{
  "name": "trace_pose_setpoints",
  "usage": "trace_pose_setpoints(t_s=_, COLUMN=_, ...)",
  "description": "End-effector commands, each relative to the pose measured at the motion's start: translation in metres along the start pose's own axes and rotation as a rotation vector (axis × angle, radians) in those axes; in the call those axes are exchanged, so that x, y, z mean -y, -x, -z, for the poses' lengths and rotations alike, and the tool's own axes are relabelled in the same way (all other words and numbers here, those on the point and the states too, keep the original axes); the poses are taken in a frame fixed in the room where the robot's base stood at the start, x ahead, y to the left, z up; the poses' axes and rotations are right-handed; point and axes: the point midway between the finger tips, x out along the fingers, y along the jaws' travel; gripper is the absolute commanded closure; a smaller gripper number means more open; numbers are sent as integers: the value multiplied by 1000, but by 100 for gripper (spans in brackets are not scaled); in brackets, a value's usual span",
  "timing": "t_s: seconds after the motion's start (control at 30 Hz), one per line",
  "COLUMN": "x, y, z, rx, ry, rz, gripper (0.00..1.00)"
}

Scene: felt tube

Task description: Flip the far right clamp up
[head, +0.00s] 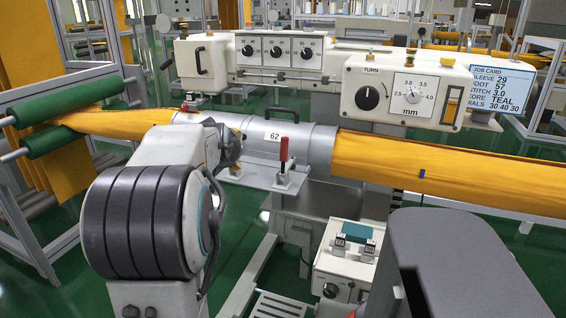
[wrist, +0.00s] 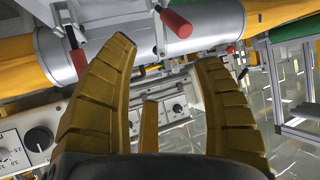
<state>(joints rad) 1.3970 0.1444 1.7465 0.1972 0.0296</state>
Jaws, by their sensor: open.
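The grey metal sleeve (head: 310,148), marked 62, holds the yellow felt tube (head: 440,175). One red-handled clamp (head: 284,155) stands with its handle up at the sleeve's near side. In the wrist view, a red clamp handle (wrist: 175,22) points toward the camera above and between my fingers. Another red handle (wrist: 79,62) hangs beside the sleeve's end, at the left, partly behind my left finger. I cannot tell surely which is the far right clamp. My gripper (wrist: 165,52) is open and empty, its fingers apart from the handles. In the head view my arm mostly hides it.
A control panel with a TURN knob (head: 368,96) and a panel of several dials (head: 278,51) stand behind the sleeve. Green rollers (head: 60,138) are at left. A small red part (wrist: 230,50) lies near my right finger. A small control box (head: 345,262) sits low in front.

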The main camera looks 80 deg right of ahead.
Motion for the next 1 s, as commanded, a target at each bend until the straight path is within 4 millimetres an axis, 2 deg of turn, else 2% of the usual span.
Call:
trace_pose_setpoints(t_s=0.03, x=-31, y=-15, z=-3, rx=-26, ry=-28, rz=-48, gripper=40)
trace_pose_setpoints(t_s=0.1, x=-64, y=-25, z=1, rx=-58, ry=-55, rz=-97, gripper=40)
trace_pose_setpoints(t_s=0.2, x=-100, y=-33, z=4, rx=-93, ry=-82, rz=-149, gripper=40)
trace_pose_setpoints(t_s=0.33, x=-128, y=-38, z=6, rx=-121, ry=-102, rz=-191, gripper=40)
trace_pose_setpoints(t_s=0.5, x=-142, y=-48, z=9, rx=-131, ry=-110, rz=-208, gripper=40)
trace_pose_setpoints(t_s=1.0, x=-152, y=-100, z=16, rx=-131, ry=-109, rz=-206, gripper=40)
